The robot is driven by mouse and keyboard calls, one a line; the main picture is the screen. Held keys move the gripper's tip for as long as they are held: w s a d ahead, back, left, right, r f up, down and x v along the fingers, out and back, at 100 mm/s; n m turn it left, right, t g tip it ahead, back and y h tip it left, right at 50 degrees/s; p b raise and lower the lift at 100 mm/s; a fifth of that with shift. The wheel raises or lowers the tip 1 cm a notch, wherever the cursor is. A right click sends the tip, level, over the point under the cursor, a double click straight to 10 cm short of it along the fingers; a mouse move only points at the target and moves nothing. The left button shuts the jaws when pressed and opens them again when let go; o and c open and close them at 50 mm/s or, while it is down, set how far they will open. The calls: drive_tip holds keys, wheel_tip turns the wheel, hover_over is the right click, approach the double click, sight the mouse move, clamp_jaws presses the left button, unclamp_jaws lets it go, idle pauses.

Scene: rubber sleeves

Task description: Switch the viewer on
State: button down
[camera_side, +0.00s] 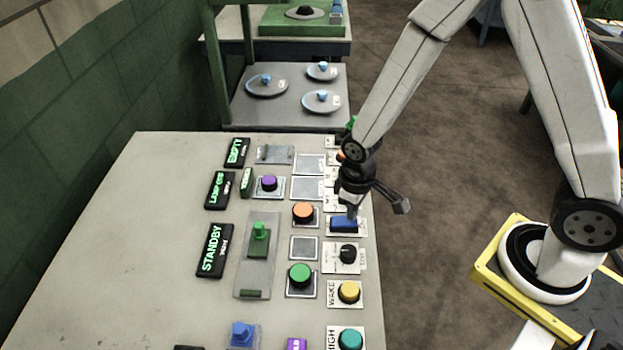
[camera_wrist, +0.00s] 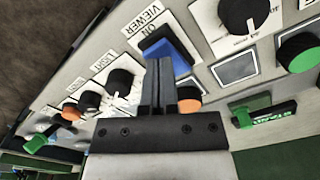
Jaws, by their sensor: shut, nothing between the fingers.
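The viewer switch is a blue rocker (camera_side: 342,225) on a white plate near the right edge of the table panel. In the wrist view the blue rocker (camera_wrist: 181,61) sits beside the printed words VIEWER and ON. My gripper (camera_side: 352,212) points down over the rocker's right part in the side view. In the wrist view my gripper (camera_wrist: 158,64) has its fingers together with nothing between them, and the tips overlap the rocker, hiding part of it. I cannot tell whether the tips touch it or which way it is tipped.
A black knob (camera_side: 347,254) and a yellow button (camera_side: 348,292) stand nearer along the same edge. An orange button (camera_side: 303,212) is left of the rocker. A green slider (camera_side: 259,235) and a lit STANDBY display (camera_side: 214,251) are farther left. The table's left side is bare.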

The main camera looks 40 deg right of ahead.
drive_tip(key=shift+f, duration=0.55)
idle(0.5)
drive_tip(key=shift+r, duration=3.5)
drive_tip(key=s+d+r+m+t, duration=0.2)
drive_tip(key=s+d+r+m, duration=0.1)
drive_tip(key=s+d+r, duration=0.1)
drive_tip(key=shift+s+d+r+t, duration=0.3)
drive_tip(key=shift+d+r, duration=0.5)
drive_tip(key=shift+d, duration=0.3)
